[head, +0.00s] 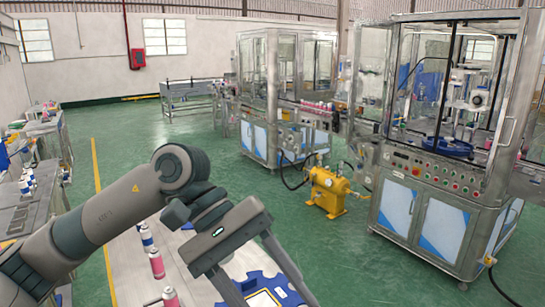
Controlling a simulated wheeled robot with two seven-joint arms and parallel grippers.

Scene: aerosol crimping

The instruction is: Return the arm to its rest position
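My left arm (110,215) reaches in from the left over a light worktable. My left gripper (274,297) points down toward the bottom edge of the head view. Its two fingers are spread well apart and nothing shows held between them. The fingertips are at or past the picture's lower edge. A blue fixture (258,278) with a pale, yellow-edged middle lies below and behind the fingers, partly hidden by them. My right arm and gripper are not in view.
Pink cans (156,264) and blue-and-white cans (147,240) stand in a row on the worktable (128,262), beside my forearm. A side bench (40,205) with bottles is at the left. A yellow pump (328,190) and glazed machines (440,140) stand beyond open green floor.

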